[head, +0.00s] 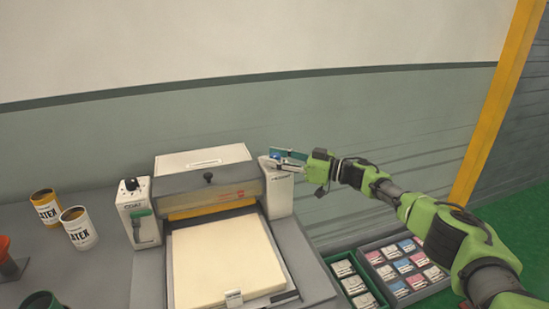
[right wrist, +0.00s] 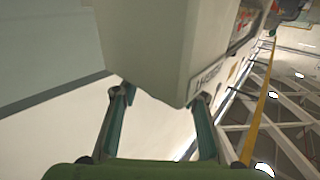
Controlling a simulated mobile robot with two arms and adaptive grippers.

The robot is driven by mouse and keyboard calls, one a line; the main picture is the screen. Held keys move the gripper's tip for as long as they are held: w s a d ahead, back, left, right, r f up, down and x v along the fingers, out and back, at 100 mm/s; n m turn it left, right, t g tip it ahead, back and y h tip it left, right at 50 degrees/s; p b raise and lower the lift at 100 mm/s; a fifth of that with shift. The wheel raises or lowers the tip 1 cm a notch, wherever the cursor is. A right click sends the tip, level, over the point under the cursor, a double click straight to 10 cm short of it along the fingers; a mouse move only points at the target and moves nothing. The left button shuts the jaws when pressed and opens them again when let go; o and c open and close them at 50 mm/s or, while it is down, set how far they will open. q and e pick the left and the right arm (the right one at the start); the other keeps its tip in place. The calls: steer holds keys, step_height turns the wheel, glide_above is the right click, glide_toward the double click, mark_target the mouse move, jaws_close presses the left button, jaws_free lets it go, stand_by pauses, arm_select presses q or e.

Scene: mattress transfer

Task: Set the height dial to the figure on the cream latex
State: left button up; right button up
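Two cans marked LATEX stand on the bench at left in the head view: a white or cream can (head: 77,230) and a yellow one (head: 46,207). Any figure on them is too small to read. The pale housing (head: 279,188) right of the machine bears a word too small to read in the head view; its corner also shows in the right wrist view (right wrist: 170,50). A small blue part (head: 275,155) is on its top, partly hidden by my right gripper (head: 288,157). The gripper's fingers are apart at the housing. I cannot make out the dial's setting.
The machine (head: 205,184) holds a cream slab (head: 222,260) on its front bed. Green (head: 336,268) and grey (head: 365,258) trays of coloured cards lie at right. A wall rises behind.

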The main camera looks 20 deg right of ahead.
steer(key=v, duration=1.2)
